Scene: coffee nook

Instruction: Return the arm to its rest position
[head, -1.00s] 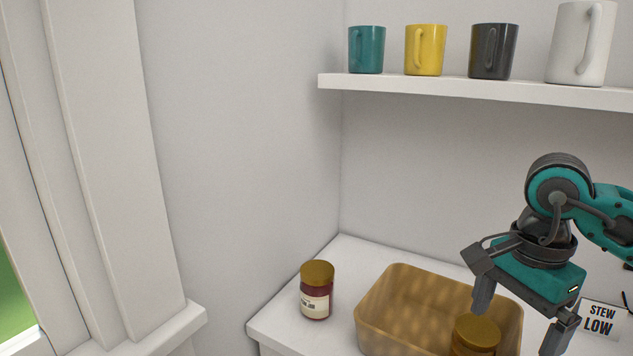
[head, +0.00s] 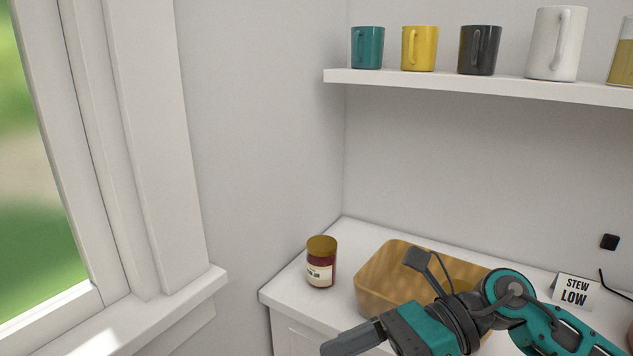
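My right arm comes in from the right, and its gripper (head: 352,340) points left at the bottom edge, in front of the wooden box (head: 380,272). One dark finger shows; the other is not clearly seen and the lower part is cut off, so I cannot tell how far it is open. No object is seen in it. The arm covers much of the box's front and inside, and no jar shows in it. My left gripper is not in view.
A jam jar with a gold lid (head: 321,263) stands on the white counter (head: 345,232), left of the box. A "STEW LOW" sign (head: 575,291) stands at the right. Several mugs sit on the shelf (head: 480,87) above. A window sill (head: 180,302) is at left.

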